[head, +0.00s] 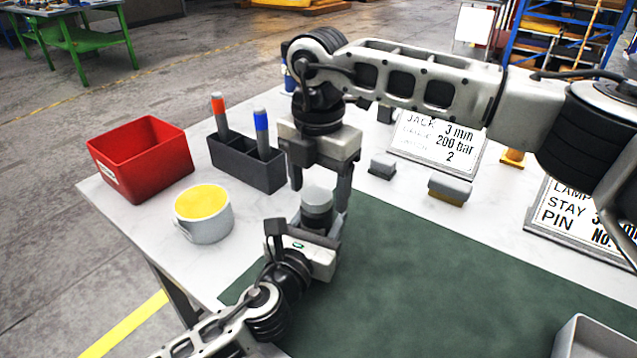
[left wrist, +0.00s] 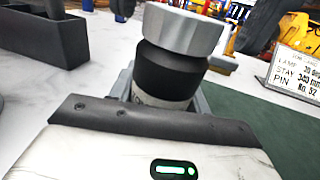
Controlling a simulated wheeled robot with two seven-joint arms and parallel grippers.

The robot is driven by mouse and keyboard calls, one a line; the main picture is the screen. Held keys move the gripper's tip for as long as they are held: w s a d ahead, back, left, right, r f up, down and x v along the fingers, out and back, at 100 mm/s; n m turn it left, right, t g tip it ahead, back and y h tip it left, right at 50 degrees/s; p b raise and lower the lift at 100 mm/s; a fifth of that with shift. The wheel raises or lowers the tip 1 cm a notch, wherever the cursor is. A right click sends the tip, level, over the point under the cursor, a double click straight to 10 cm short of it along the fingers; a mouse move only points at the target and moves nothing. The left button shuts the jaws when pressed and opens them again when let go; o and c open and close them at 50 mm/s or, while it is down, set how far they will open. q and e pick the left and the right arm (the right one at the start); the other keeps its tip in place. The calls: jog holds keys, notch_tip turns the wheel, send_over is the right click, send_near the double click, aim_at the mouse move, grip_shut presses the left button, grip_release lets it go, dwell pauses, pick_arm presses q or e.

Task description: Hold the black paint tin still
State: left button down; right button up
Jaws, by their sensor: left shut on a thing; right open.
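The black paint tin (left wrist: 166,75) stands upright with a wide grey lid (left wrist: 185,30) on top; it also shows in the head view (head: 316,219), near the back-left edge of the green mat. My left gripper (head: 303,234) comes in low from the front left and is shut on the tin's lower part. Its fingers are partly hidden. My right gripper (head: 320,194) points down from above and is open, one finger on each side of the lid. I cannot tell whether these fingers touch the lid.
A black caddy (head: 262,172) with red and blue markers, a white mug (head: 206,230) with yellow contents and a red bin (head: 120,160) stand to the left. Printed signs (head: 440,142) and a brush-like block (head: 450,188) lie right. The green mat (head: 430,285) is mostly clear.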

pick_arm(q)
jog(key=shift+a+f, duration=0.1)
pick_arm(e)
notch_tip(320, 180, up, 12)
dwell(0.5)
pick_arm(q)
jog(key=c, duration=0.6)
grip_release()
jog(key=shift+s, duration=0.1)
jog(key=b+v, duration=0.1)
jog(key=v, duration=1.3)
jog(key=shift+s, duration=0.2)
jog(key=shift+s+a, duration=0.25)
jog(key=shift+s, duration=0.4)
pick_arm(e)
jog(key=shift+f, duration=0.6)
